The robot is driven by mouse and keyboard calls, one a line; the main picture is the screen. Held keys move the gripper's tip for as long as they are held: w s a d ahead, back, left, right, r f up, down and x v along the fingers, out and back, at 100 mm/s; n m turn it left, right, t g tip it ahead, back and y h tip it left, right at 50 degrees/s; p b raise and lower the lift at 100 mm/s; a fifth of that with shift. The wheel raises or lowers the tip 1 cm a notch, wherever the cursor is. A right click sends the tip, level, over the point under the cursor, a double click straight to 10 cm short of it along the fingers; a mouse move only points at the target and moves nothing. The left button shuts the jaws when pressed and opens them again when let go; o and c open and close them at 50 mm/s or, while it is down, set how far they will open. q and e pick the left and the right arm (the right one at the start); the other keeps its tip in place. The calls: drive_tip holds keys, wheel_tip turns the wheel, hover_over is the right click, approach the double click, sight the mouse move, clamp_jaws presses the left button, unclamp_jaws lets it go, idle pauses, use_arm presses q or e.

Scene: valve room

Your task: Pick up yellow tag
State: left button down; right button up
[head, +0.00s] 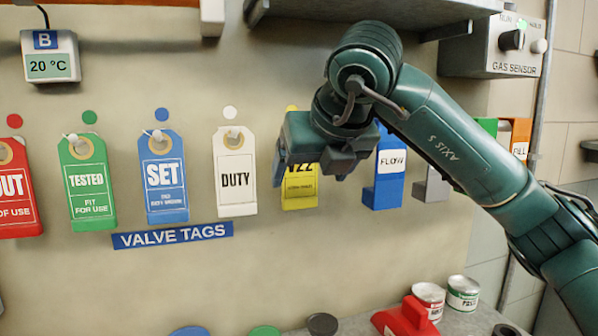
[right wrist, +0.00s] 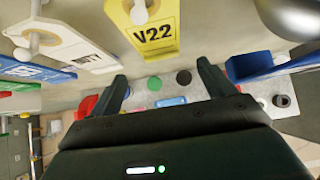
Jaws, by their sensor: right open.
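The yellow tag (head: 300,193) hangs on the wall to the right of the white DUTY tag, its upper part hidden behind my right gripper (head: 308,176). In the right wrist view the yellow tag (right wrist: 152,42) reads V22 and hangs from a pale round-ended peg (right wrist: 139,13). My right gripper also shows there (right wrist: 163,82), with its two fingers spread and nothing between them. The tag is just beyond the fingertips, roughly in line with the gap. I cannot tell whether a finger touches it. My left gripper is not in view.
White DUTY (head: 236,180), blue SET (head: 165,178), green TESTED (head: 87,183) and red (head: 17,190) tags hang to the left. A blue FLOW holder (head: 388,175) is close on the right. A shelf (head: 360,12) is above; a counter with cans (head: 462,292) is below.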

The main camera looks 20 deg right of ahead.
sight(301, 186)
drive_tip(key=x, duration=0.2)
drive_tip(key=shift+w+f, duration=0.2)
drive_tip(key=shift+w, duration=0.2)
drive_tip(key=shift+w+f+p, duration=0.1)
drive_tip(key=shift+w+p, duration=0.2)
drive_tip(key=shift+p, duration=0.2)
drive_tip(key=p+x, duration=0.1)
drive_tip(key=x, duration=0.2)
drive_tip(key=shift+w+d+p, duration=0.15)
drive_tip(key=shift+w+p, duration=0.2)
drive_tip(key=shift+w, duration=0.15)
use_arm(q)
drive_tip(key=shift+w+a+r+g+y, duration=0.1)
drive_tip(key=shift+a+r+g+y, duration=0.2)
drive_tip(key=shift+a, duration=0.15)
use_arm(e)
drive_tip(key=shift+w+f, duration=0.25)
drive_tip(key=shift+f, duration=0.1)
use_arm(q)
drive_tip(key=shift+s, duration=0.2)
use_arm(e)
drive_tip(key=c, duration=1.1)
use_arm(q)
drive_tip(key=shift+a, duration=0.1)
use_arm(e)
drive_tip(key=shift+o, duration=0.2)
drive_tip(key=shift+r, duration=0.2)
